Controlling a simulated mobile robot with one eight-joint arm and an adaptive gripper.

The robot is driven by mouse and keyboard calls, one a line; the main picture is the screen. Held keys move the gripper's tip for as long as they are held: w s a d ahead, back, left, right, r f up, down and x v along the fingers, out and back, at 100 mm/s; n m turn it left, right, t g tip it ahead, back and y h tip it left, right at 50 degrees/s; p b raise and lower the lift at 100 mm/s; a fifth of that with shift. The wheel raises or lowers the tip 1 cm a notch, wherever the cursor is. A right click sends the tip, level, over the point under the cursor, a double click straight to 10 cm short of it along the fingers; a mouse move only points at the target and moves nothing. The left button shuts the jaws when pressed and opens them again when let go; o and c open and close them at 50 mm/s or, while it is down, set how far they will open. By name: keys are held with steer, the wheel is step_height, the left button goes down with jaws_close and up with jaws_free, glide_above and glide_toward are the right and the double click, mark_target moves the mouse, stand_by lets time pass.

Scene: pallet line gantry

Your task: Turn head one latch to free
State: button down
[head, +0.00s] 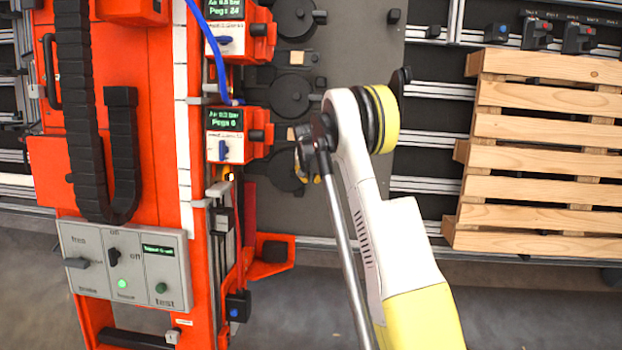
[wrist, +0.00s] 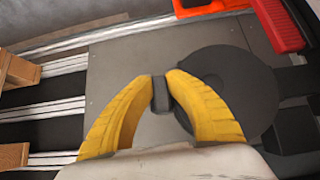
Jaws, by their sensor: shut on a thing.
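My gripper (wrist: 160,92) has two yellow ribbed fingers, shut on a small dark block that looks like a latch handle (wrist: 161,104). The block sits beside a round black disc (wrist: 226,72) on a grey plate. In the head view my gripper (head: 303,168) is mostly hidden behind my arm, at the right side of the lowest black disc (head: 277,172). Two similar discs above it, the middle one (head: 290,97) and the upper one (head: 294,18), each have a small block at their right. No label marking head one is readable.
Orange heads with green displays, the lower (head: 226,136) and upper (head: 226,30), stand left of the discs. A control panel (head: 120,262) hangs on the orange column. A wooden pallet (head: 545,155) stands at the right. A red part (wrist: 277,25) is near the disc in the wrist view.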

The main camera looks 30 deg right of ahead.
steer(key=c, duration=1.3)
jaws_free()
steer(key=shift+c, duration=0.2)
steer(key=shift+r, duration=0.1)
steer(key=v, duration=1.2)
steer(key=s+a+r+n+t, duration=0.1)
steer(key=s+a+r+n, duration=0.1)
steer(key=s+a+r, duration=0.6)
steer(key=s+a+r+n+t, duration=0.1)
steer(key=s+a+r, duration=0.2)
steer(key=s+r, duration=0.55)
steer(key=s+a+n+t+y, duration=0.1)
steer(key=s+a, duration=0.3)
steer(key=s, duration=0.5)
steer(key=s+a+n+t+y, duration=0.1)
steer(key=s+a, duration=0.3)
steer(key=s, duration=0.5)
steer(key=shift+s+a+r+n, duration=0.25)
steer(key=shift+r+n, duration=0.1)
steer(key=shift+n, duration=0.45)
